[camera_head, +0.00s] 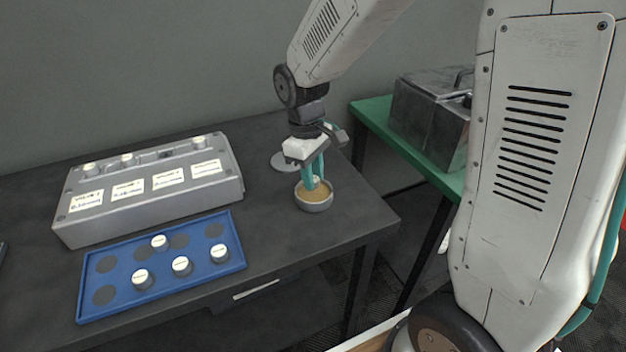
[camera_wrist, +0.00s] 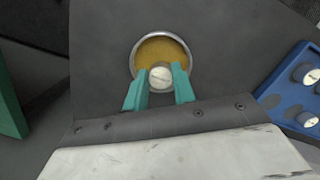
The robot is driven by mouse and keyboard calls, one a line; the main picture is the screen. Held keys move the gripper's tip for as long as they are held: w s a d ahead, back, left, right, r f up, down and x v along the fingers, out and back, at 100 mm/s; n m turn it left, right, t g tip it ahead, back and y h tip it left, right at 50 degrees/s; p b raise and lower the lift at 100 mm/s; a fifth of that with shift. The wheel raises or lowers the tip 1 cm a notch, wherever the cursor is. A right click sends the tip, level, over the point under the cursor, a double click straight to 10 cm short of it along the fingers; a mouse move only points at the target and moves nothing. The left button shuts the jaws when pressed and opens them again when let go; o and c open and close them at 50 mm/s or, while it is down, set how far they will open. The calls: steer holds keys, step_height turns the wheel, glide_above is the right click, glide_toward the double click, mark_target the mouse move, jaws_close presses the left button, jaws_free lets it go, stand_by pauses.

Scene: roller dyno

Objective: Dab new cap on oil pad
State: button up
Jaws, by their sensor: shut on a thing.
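My gripper (camera_head: 313,183) points down with its teal fingers over the round dish holding the tan oil pad (camera_head: 324,196). In the wrist view my gripper (camera_wrist: 160,90) is shut on a small round white cap (camera_wrist: 160,77). The cap is at the near side of the amber pad (camera_wrist: 162,50) inside the grey dish rim. In the head view the fingers mostly hide the cap. I cannot tell whether the cap touches the pad or hangs just above it.
A blue tray (camera_head: 110,298) holds several white caps and some empty round spots. A grey sloped box (camera_head: 85,222) with labels and caps on top stands behind it. A green table (camera_head: 375,121) with a metal case is at right.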

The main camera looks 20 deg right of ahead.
mark_target(316, 180)
steer(key=shift+r, duration=2.2)
